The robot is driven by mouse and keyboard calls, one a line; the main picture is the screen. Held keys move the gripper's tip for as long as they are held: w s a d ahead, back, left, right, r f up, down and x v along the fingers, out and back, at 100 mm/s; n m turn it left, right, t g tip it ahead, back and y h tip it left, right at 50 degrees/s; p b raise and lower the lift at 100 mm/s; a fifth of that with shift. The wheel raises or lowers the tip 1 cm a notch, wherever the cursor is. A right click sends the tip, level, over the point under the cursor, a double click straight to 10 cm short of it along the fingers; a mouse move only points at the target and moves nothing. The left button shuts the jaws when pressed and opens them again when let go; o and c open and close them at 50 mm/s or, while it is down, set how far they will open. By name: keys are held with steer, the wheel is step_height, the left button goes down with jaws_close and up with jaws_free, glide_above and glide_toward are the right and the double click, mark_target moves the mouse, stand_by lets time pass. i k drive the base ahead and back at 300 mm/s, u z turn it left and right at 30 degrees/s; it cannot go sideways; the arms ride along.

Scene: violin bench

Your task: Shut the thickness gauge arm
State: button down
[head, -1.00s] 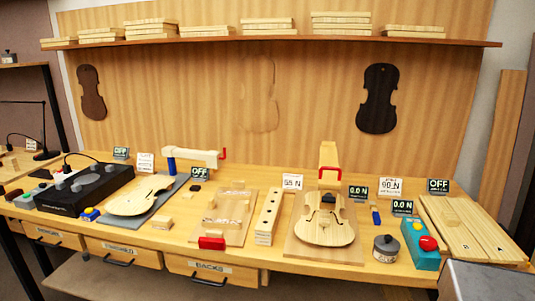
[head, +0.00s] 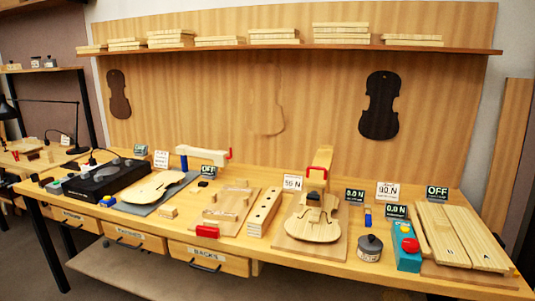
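A pale arm (head: 205,156) with a red handle at its right end extends from a blue post (head: 183,162), behind a violin plate (head: 153,187) on a grey mat (head: 189,181). It stands roughly level, swung off to the back right of the plate. A second, wooden arm (head: 324,159) with a red handle stands raised behind another violin plate (head: 313,225) on a board. Neither arm is labelled legibly, so I cannot tell for certain which is the thickness gauge. My gripper is not in view.
A black box (head: 103,177) is at the left of the bench. A wooden block with holes (head: 264,212), a dark jar (head: 369,247), a teal box with a red button (head: 406,247) and pale boards (head: 461,237) fill the right. Several small display signs stand along the back.

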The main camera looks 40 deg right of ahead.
mark_target(221, 158)
steer(key=z, duration=0.3)
steer(key=i, duration=1.6)
steer(key=u, duration=0.65)
